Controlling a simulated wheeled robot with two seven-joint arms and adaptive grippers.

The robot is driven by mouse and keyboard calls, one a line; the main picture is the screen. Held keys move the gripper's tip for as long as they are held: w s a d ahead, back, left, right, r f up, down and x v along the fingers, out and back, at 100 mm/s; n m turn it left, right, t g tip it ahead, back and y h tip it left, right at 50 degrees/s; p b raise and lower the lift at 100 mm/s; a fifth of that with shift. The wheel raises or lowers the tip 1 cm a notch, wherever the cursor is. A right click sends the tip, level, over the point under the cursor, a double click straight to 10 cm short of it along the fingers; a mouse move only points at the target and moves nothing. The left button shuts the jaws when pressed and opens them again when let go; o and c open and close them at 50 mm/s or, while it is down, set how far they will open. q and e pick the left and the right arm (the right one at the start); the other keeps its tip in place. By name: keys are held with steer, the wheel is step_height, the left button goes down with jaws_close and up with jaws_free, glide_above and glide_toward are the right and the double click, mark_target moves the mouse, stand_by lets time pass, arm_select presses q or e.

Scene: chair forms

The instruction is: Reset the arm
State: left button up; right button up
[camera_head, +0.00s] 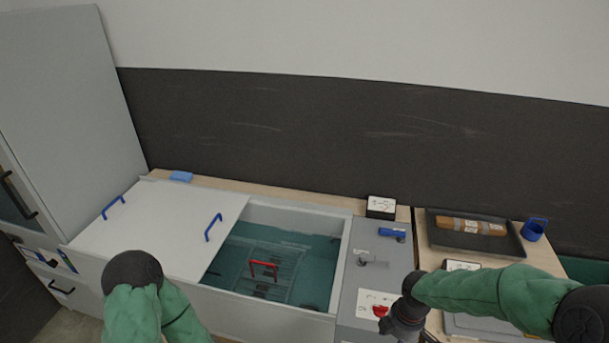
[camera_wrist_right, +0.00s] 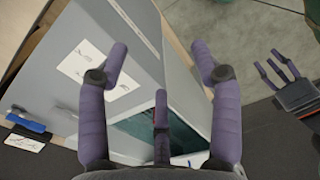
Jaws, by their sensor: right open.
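My right arm comes in from the right in the head view in a green sleeve, and its dark wrist and gripper (camera_head: 403,322) hang over the right end of the grey counter. In the right wrist view my right gripper (camera_wrist_right: 159,52) has its purple fingers spread wide with nothing between them. My left arm shows in the head view only as a green sleeve and black joint at the lower left; its gripper is out of that view. A second purple-fingered gripper (camera_wrist_right: 277,72), my left one, shows at the right of the wrist view, fingers apart and empty.
A sunken basin of teal water (camera_head: 290,250) holds a rack with a red handle (camera_head: 264,267). A white lid (camera_head: 155,220) with blue handles lies beside it. A dark tray (camera_head: 470,238) with a brown block and a blue cup (camera_head: 534,230) stand right. The grey panel (camera_head: 370,265) carries cards and fittings.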

arm_select(q)
step_height(320, 180, down, 7)
steer(key=b, duration=0.6)
steer(key=shift+w+r, duration=0.2)
steer(key=shift+w, duration=0.05)
arm_select(e)
steer(key=s+a+f+m+y, duration=0.1)
steer(key=s+a+f+m, duration=0.2)
steer(key=f, duration=0.6)
steer(key=s+a+f+m+y, duration=0.1)
steer(key=s+a+f+m, duration=0.3)
steer(key=a+f+m, duration=0.2)
steer(key=s+a+f+m+y, duration=0.1)
steer(key=s+a+f+m, duration=0.2)
steer(key=f+m, duration=0.5)
step_height(320, 180, down, 4)
steer(key=shift+s+a+y, duration=0.3)
steer(key=shift+s+a, duration=0.05)
steer(key=shift+a, duration=0.4)
